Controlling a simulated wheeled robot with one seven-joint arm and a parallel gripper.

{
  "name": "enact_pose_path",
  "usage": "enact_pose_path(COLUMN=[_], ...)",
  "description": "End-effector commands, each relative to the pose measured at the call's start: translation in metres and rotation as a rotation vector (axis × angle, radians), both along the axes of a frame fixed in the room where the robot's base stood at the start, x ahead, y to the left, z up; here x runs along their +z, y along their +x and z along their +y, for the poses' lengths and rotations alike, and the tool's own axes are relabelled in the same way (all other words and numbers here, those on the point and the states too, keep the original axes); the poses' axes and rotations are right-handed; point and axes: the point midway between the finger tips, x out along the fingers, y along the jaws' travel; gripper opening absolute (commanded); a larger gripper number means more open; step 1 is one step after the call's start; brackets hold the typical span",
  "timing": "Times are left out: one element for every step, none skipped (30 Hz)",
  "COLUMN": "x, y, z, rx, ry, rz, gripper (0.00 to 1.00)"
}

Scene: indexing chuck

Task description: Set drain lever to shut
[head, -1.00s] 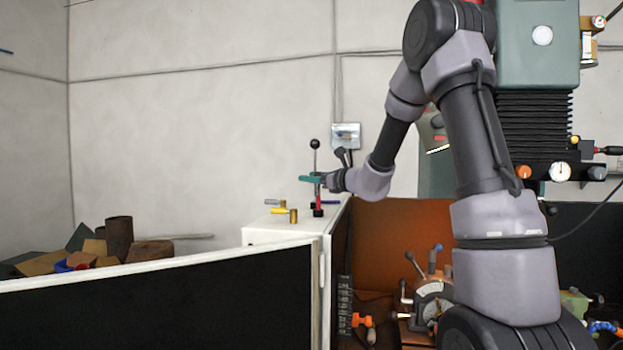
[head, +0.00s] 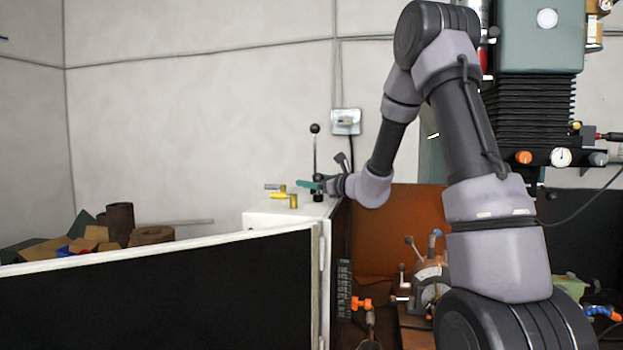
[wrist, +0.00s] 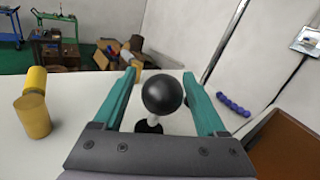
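An upright lever with a black ball knob (head: 315,128) and a thin stem stands on the white cabinet top (head: 265,218). My gripper (head: 312,185) is low on this stem, near the cabinet top, with its teal fingers spread. In the wrist view the black knob (wrist: 162,94) sits between the two open fingers of my gripper (wrist: 160,78), with room on both sides. The lever's black foot shows below the knob; most of the stem is hidden by it. No label shows which lever is the drain lever.
Left of the lever are a yellow handle (head: 280,196) and a gold cylinder (head: 293,201); two yellow cylinders show in the wrist view (wrist: 33,115). A grey wall box (head: 345,121) is behind. A machine with small levers (head: 428,275) stands right of the cabinet.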

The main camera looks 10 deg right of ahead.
Motion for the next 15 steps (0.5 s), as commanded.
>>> enact_pose_path(x=[0.001,0.002,0.002,0.002,0.003,0.003,0.003,0.003,0.003,0.004,0.004,0.004,0.004,0.004,0.004], y=[0.0,0.0,0.0,0.0,0.0,0.001,0.001,0.0,0.0,-0.001,-0.003,-0.006,-0.009,-0.013,-0.019], z=[0.0,0.0,0.0,0.0,0.0,0.0,0.0,0.0,0.0,-0.001,-0.003,-0.005,-0.007,-0.009,-0.013], rx=[0.0,0.001,0.0,0.0,0.0,0.0,0.0,0.0,0.0,-0.001,-0.001,-0.002,-0.002,-0.002,-0.001], ry=[0.0,0.001,0.001,0.001,0.002,0.002,0.002,0.002,0.002,0.002,0.002,0.003,0.002,0.002,0.001], rz=[-0.002,-0.003,-0.004,-0.004,-0.005,-0.005,-0.006,-0.006,-0.006,-0.006,-0.006,-0.006,-0.007,-0.007,-0.006], gripper=[0.76,0.76,0.76,0.76,0.76,0.76,0.76,0.76,0.76,0.76,0.76,0.76,0.76,0.76,0.76])
